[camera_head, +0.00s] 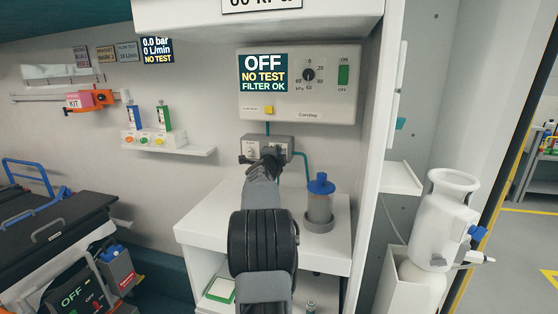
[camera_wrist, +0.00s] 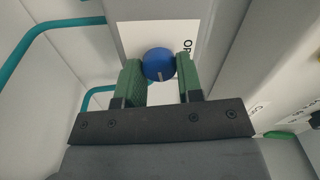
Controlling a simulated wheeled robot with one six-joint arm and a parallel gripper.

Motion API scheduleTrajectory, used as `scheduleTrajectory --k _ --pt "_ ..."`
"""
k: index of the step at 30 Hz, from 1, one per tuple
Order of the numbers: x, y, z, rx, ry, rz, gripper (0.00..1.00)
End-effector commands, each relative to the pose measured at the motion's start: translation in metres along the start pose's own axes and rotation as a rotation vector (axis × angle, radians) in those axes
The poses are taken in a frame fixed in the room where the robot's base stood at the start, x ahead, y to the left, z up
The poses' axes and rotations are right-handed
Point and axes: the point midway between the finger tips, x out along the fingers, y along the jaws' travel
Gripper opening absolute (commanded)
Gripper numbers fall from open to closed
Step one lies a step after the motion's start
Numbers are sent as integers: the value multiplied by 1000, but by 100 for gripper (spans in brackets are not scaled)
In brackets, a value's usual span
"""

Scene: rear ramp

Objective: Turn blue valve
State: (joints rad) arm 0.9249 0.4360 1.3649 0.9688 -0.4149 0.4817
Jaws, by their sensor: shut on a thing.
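The blue valve (camera_wrist: 159,63) is a round blue knob with a pale mark on its face. In the wrist view it sits between the two green finger pads of my gripper (camera_wrist: 160,76), in front of a white label with partly hidden lettering. My gripper is shut on the knob. In the head view my gripper (camera_head: 271,153) is at the small grey valve box (camera_head: 251,147) below the wall unit, and it hides the knob there.
The wall unit (camera_head: 312,110) above has a display (camera_head: 263,72) reading OFF, NO TEST, FILTER OK. A blue-capped jar (camera_head: 320,200) stands close on the right of the white counter (camera_head: 205,222). Teal tubing (camera_wrist: 50,28) runs beside the valve.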

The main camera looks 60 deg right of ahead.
Motion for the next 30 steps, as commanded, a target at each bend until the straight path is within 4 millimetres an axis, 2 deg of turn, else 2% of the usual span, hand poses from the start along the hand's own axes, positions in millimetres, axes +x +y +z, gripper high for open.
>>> scheduleTrajectory --k 10,27,28,30 --pt "0 -1 -1 130 2 -4 10" --pt "0 -3 -1 155 2 -6 10" --pt "0 -3 -1 155 2 -6 36" --pt "0 -3 -1 154 2 -6 42"
